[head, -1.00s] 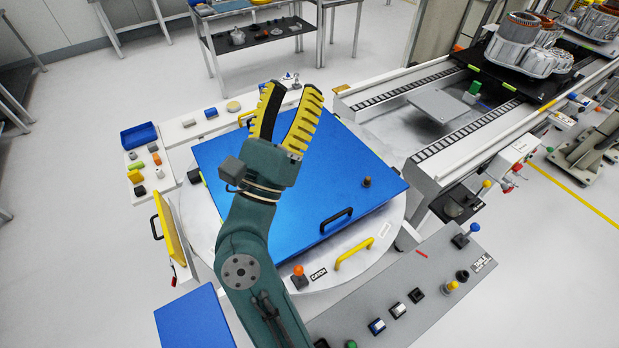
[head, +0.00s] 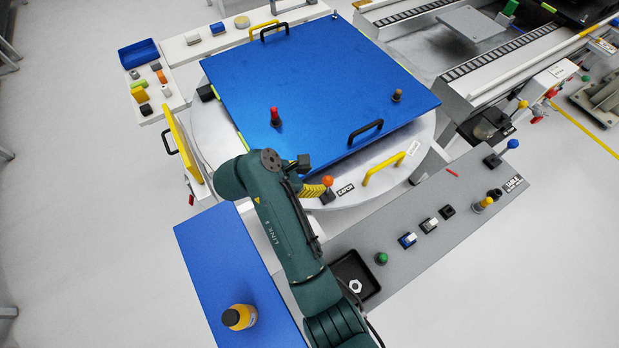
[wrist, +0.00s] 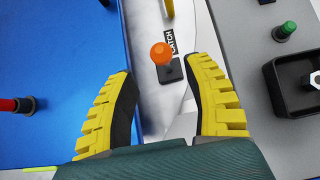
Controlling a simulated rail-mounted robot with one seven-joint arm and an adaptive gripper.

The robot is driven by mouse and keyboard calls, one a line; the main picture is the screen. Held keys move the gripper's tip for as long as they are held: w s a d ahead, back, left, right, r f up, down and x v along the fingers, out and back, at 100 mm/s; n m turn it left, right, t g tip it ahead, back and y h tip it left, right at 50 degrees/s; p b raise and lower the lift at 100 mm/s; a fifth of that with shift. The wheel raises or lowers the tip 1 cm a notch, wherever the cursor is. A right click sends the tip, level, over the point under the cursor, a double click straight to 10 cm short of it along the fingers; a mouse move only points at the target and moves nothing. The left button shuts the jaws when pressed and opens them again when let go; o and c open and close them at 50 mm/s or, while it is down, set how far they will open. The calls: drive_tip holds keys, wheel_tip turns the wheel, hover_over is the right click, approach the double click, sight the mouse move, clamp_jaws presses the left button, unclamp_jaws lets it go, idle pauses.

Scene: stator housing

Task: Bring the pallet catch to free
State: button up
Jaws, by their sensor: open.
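The pallet catch is a small lever with an orange ball knob (head: 327,181) on a dark base, beside a label reading CATCH (head: 345,189), at the front edge of the round turntable. In the wrist view the orange knob (wrist: 161,53) stands ahead of my gripper (wrist: 165,100), between the lines of its two yellow fingers. The fingers are open and apart from the knob. In the head view my gripper (head: 312,190) is just left of the knob, mostly hidden behind my arm. The blue pallet (head: 320,80) lies on the turntable (head: 215,135).
A red-topped peg (head: 275,117) and a black handle (head: 365,132) stand on the pallet. A yellow handle (head: 384,169) is right of the catch. A grey control panel (head: 400,265) with buttons and levers lies at the front right. A blue surface (head: 230,270) holds a yellow bottle (head: 240,317).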

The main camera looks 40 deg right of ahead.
sight(327, 179)
drive_tip(key=shift+b+x, duration=2.45)
drive_tip(key=shift+x, duration=1.1)
drive_tip(key=shift+d+f, duration=0.1)
drive_tip(key=shift+f, duration=0.05)
drive_tip(key=shift+d+f, duration=0.15)
drive_tip(key=shift+d, duration=0.05)
drive_tip(key=shift+c, duration=0.4)
drive_tip(key=shift+a, duration=0.1)
drive_tip(key=c, duration=0.8)
